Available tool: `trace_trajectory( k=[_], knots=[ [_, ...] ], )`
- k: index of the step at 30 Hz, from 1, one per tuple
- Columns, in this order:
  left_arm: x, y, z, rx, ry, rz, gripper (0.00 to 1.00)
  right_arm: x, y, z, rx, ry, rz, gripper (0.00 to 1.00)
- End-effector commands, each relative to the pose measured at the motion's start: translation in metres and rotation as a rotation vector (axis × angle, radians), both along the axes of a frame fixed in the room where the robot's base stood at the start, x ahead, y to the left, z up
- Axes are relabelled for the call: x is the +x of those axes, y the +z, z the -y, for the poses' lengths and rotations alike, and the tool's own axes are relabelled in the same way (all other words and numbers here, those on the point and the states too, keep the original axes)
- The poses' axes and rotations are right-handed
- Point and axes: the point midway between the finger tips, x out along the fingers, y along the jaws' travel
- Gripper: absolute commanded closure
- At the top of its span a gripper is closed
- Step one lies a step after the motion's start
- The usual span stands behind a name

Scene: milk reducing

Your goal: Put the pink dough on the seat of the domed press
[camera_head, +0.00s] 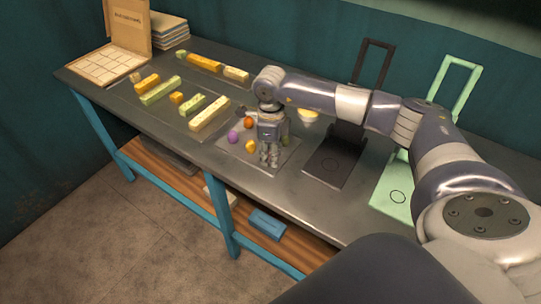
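My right gripper (269,163) points down over a grey mat (285,158) on the bench; whether its fingers are open or shut is too small to tell. A purple ball of dough (233,138) lies on the mat to its left. An orange-brown ball (248,123) and a yellow lump (250,146) lie near it. No clearly pink dough shows; the gripper may hide some of the mat. A pale yellow rounded piece (308,116) shows just below my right arm, possibly the domed press; its seat cannot be made out. My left gripper is not in view.
A black press (327,170) and a mint green press (388,198) stand open to the right. Several yellow and green bars (210,113) lie on trays at the left. An open box (95,67) and stacked boards (168,30) stand at the far left.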

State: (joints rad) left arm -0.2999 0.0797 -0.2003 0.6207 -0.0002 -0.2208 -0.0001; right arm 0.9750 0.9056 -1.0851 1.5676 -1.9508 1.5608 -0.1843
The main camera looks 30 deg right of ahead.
Motion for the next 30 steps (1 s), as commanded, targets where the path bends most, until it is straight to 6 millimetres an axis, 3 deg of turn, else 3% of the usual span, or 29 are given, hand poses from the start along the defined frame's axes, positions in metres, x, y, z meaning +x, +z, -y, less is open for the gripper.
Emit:
trace_trajectory(
  k=[14,21,30],
  knots=[
    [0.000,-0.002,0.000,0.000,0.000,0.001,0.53,0.001,0.004,0.000,0.001,0.000,0.002,0.90],
    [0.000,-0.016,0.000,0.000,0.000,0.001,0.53,0.001,0.032,0.000,0.001,0.001,0.005,0.90],
    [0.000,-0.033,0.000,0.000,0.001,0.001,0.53,-0.059,0.038,-0.025,-0.002,0.006,0.001,0.90]
  ],
)
